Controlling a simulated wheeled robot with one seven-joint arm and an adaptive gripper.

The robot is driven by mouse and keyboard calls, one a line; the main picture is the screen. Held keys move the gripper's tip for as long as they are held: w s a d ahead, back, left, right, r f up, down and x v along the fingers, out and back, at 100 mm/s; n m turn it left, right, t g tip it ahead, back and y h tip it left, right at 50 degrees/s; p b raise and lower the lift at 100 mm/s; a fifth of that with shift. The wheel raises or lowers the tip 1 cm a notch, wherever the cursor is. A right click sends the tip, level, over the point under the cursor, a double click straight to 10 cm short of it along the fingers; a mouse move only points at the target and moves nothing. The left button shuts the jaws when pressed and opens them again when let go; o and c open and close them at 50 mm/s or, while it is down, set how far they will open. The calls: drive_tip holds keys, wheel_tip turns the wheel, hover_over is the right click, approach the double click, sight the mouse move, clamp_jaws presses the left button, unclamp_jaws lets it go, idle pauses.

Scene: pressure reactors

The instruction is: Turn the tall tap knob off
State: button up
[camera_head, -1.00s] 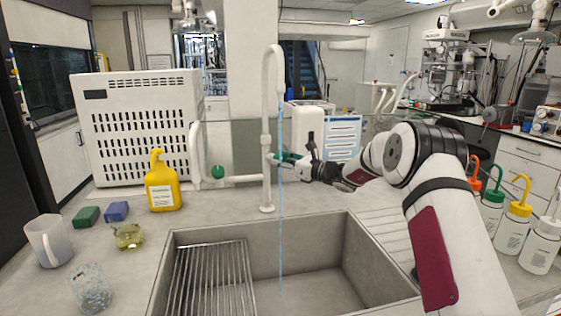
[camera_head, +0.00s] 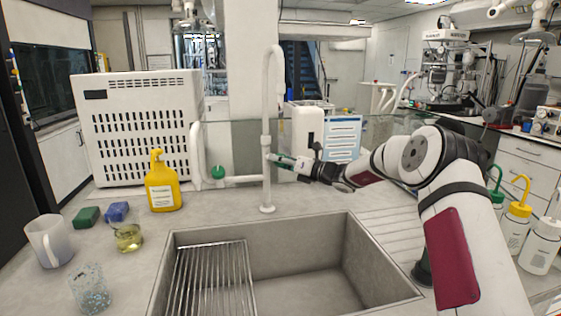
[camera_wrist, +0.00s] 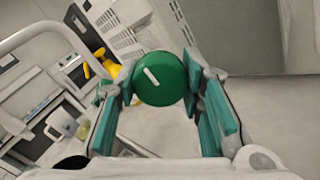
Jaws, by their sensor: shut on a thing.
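The tall white tap (camera_head: 267,185) stands behind the sink (camera_head: 295,235), its spout arching above the basin. No water stream shows under it. Its round green knob (camera_wrist: 161,78), with a white bar mark, sits between the fingers in the wrist view. My gripper (camera_head: 279,160) reaches in from the right at the tap's upper body. In the wrist view its green-padded fingers (camera_wrist: 163,88) are closed on the knob's sides. In the head view the fingers largely hide this knob.
A lower white pipe with another green knob (camera_head: 218,172) is left of the tall tap. A yellow bottle (camera_head: 163,188), sponges, a mug (camera_head: 50,240) and glasses stand left of the sink. Wash bottles (camera_head: 513,225) stand at right. A metal rack (camera_head: 210,280) lies in the sink.

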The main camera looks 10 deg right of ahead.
drive_tip(key=shift+m, duration=0.5)
drive_tip(key=o, duration=1.2)
drive_tip(key=v, duration=1.2)
